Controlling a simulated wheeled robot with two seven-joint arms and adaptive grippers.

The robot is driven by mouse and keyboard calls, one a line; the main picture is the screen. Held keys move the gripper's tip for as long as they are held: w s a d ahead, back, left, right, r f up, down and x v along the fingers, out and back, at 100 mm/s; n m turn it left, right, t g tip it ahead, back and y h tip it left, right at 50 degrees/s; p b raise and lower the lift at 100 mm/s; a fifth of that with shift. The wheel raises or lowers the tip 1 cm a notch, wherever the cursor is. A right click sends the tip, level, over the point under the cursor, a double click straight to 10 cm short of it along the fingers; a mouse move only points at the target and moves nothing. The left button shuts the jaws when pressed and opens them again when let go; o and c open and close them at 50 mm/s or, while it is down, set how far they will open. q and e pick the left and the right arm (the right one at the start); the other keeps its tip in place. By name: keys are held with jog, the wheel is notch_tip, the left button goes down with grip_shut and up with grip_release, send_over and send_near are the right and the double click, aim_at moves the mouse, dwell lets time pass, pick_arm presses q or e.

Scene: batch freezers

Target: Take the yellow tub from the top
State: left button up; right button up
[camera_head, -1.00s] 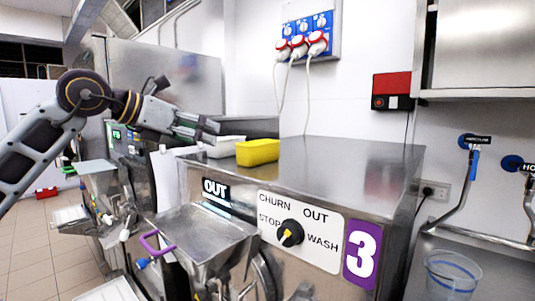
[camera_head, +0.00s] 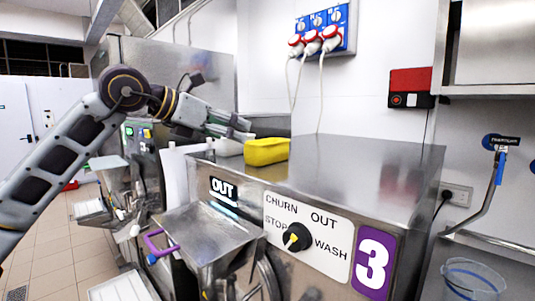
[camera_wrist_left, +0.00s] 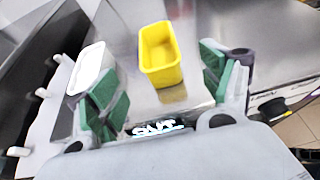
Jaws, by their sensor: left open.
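The yellow tub (camera_head: 266,151) stands upright on the steel top (camera_head: 350,160) of the batch freezer, near its left end. The left wrist view shows the tub (camera_wrist_left: 160,55) empty and open at the top, ahead of my fingers and between their lines. My left gripper (camera_head: 240,128) comes in from the left, just left of the tub and a little above it. Its green-padded fingers (camera_wrist_left: 160,95) are spread open with nothing between them. A white tub (camera_wrist_left: 88,68) stands to the left of the yellow one, partly hidden in the head view. My right gripper is not seen.
The freezer front carries a dial (camera_head: 297,236) and a steel chute (camera_head: 205,232). Plugs and cables (camera_head: 312,43) hang on the wall behind. The top right of the yellow tub is clear. A clear bucket (camera_head: 473,278) is at lower right.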

aim_at(262, 146)
pick_arm(q)
jog(key=p+x, duration=0.1)
jog(key=x, duration=0.5)
jog(key=shift+w+d, duration=0.1)
jog(key=shift+d, duration=0.05)
jog(key=shift+w+d+f, duration=0.2)
jog(key=shift+f, duration=0.05)
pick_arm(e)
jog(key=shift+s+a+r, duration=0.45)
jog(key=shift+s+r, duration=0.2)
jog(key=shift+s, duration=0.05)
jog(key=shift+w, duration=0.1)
pick_arm(q)
jog(key=shift+w+d+f+p, duration=0.2)
jog(key=shift+w+p, duration=0.05)
jog(key=shift+p, duration=0.05)
jog(key=p+x, duration=0.1)
jog(key=x, duration=0.2)
jog(key=shift+w+f, duration=0.15)
jog(key=shift+f, duration=0.1)
jog(key=shift+w+d+f, duration=0.2)
jog(key=shift+w+d, duration=0.1)
jog(key=shift+d, duration=0.05)
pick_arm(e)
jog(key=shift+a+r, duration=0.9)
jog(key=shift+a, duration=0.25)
